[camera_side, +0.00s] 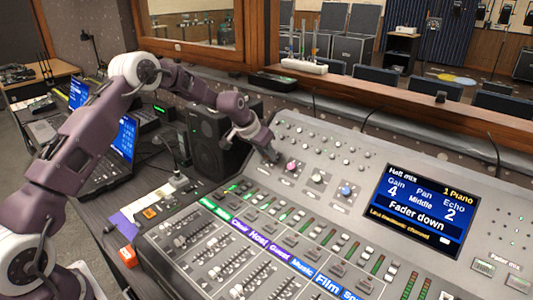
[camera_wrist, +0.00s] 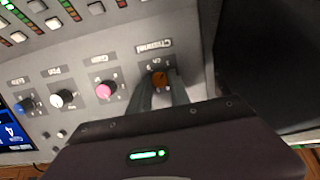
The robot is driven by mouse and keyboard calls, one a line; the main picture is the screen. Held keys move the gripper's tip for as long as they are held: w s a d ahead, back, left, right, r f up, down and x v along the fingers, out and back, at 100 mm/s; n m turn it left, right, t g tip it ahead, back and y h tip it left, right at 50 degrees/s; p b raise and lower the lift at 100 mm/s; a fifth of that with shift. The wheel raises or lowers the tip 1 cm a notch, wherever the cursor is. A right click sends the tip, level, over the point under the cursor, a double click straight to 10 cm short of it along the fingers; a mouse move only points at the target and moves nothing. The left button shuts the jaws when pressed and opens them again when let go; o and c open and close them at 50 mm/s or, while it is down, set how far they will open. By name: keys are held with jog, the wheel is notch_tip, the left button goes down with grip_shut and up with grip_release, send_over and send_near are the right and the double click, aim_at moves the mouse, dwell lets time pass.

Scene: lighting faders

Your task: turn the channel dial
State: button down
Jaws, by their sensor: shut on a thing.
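The channel dial (camera_wrist: 160,78) is a small orange-brown knob under a "Channel" label on the grey mixing console (camera_side: 190,250). My gripper (camera_wrist: 161,90) is shut on the dial, with one finger on each side of it in the wrist view. In the side view my gripper (camera_side: 272,155) reaches down to the console's upper panel, left of the pink knob, and hides the dial. The console screen (camera_side: 420,210) reads "Hall mix", "1 Piano", Gain 4, Pan Middle, Echo 2 and "Fader down". The dial's exact setting is too small to read.
A pink gain knob (camera_side: 291,165), a white pan knob (camera_side: 317,178) and a blue echo knob (camera_side: 346,190) sit in a row beside the dial. A black speaker (camera_side: 208,145) stands close to my arm. Fader rows fill the console's front.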

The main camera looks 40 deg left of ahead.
dwell(0.3)
jog(key=c, duration=1.2)
grip_release()
jog(key=s+d+r, duration=0.4)
jog(key=s+r, duration=0.6)
jog(key=s, duration=0.1)
jog(key=s+d+r, duration=0.5)
jog(key=s+r, duration=0.5)
jog(key=s, duration=0.1)
jog(key=s+d+f+g, duration=0.1)
jog(key=s+d, duration=0.2)
jog(key=s, duration=2.2)
jog(key=shift+s, duration=0.4)
